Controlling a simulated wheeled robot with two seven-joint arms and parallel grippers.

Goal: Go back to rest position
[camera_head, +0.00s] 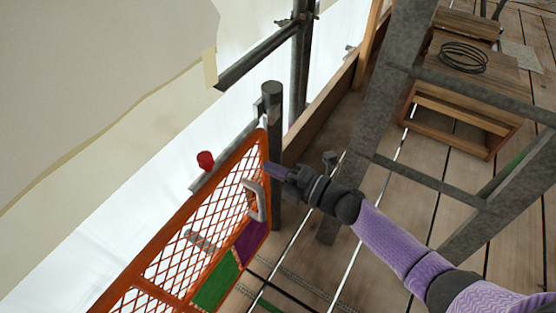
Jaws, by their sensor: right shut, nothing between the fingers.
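My right gripper (275,171) is at the end of the purple arm that comes in from the lower right. It is shut, with nothing visible held in it. Its tip is at the upper right corner of an orange mesh gate (200,202), close to the gate's frame; I cannot tell whether they touch. A pale grey handle (254,200) is on the gate, just below and left of the gripper. My left gripper is not in view.
A dark metal post (272,100) stands right behind the gate. A grey metal frame (370,110) crosses the right side. A wooden crate (460,125) with a black wire coil (463,57) on top stands upper right. Plank floor (400,200) shows between them.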

